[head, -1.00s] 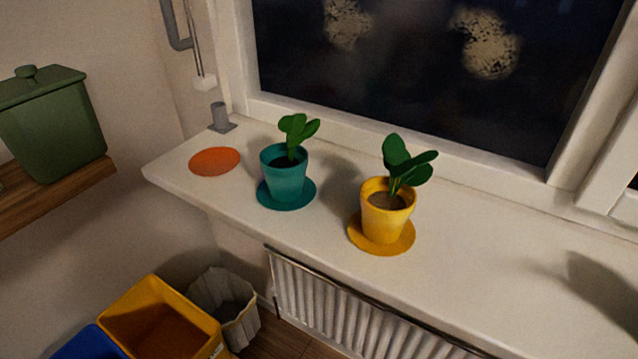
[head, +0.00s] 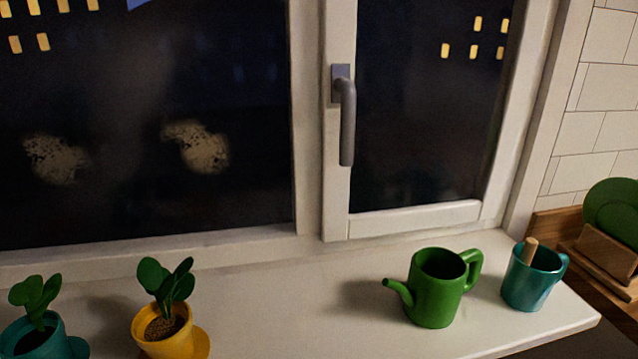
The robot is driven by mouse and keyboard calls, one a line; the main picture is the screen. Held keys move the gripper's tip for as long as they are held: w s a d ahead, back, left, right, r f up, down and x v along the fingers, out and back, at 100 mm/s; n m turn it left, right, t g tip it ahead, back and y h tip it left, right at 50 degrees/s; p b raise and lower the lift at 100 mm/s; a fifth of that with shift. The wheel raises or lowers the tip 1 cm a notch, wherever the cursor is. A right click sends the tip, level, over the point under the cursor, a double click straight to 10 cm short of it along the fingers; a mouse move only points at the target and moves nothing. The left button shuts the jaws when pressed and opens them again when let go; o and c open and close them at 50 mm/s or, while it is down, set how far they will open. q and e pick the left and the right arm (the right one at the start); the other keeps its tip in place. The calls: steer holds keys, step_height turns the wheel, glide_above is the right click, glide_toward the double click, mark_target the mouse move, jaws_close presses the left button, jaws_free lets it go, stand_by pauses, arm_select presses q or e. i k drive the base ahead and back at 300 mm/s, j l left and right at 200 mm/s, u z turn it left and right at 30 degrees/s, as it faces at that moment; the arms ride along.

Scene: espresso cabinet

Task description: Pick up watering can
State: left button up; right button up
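A green watering can (head: 433,291) stands upright on the white windowsill (head: 290,325), right of the middle in the head view. Its spout points left and its handle is on the right side, toward the teal mug. Its top is open. Neither of my grippers shows in the head view.
A teal mug (head: 527,283) with a wooden stick stands just right of the can. A yellow pot (head: 165,337) and a teal pot (head: 45,343) with plants stand at the left. A window handle (head: 347,120) hangs above the sill. The sill between yellow pot and can is clear.

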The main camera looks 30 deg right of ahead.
mark_target(437, 278)
steer(key=z, duration=0.4)
steer(key=k+j+z, duration=0.1)
steer(key=z, duration=0.75)
steer(key=k+z, duration=0.15)
steer(key=z, duration=0.25)
